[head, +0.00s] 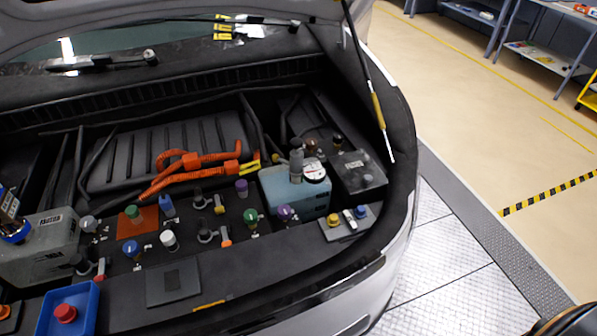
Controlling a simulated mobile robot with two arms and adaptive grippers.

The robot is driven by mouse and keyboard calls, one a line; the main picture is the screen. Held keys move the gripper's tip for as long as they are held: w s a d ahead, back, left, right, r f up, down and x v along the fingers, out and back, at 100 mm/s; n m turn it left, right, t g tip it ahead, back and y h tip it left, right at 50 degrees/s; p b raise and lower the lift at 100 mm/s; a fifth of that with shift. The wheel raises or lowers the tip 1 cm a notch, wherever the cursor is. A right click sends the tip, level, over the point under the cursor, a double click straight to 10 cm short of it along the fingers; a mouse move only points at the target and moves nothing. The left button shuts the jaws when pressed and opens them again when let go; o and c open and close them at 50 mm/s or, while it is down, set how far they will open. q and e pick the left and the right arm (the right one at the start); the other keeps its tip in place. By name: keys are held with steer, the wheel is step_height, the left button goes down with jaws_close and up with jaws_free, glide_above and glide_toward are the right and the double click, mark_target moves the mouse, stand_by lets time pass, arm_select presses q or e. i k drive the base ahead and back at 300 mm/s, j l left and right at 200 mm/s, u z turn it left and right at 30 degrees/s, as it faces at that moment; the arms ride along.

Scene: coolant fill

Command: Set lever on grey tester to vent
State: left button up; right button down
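No piece is plainly marked as the grey tester. A small grey upright cylinder (297,158) stands on top of the pale blue tank (290,192), beside a white round cap (314,171). A larger grey box-like container (45,247) with a label stands at the left edge, next to a blue ring (17,232). No lever setting is readable at this size. Neither of my grippers shows.
The open car bay holds several coloured caps and orange cables (190,165). A blue tray (83,296) with a red knob (65,313) sits at lower left. A black box (357,172) is right of the tank. The hood strut (375,100) rises at right. Floor beyond is clear.

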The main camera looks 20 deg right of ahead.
mark_target(275, 158)
steer(key=j+u, duration=0.3)
steer(key=j, duration=1.75)
steer(key=k, duration=0.05)
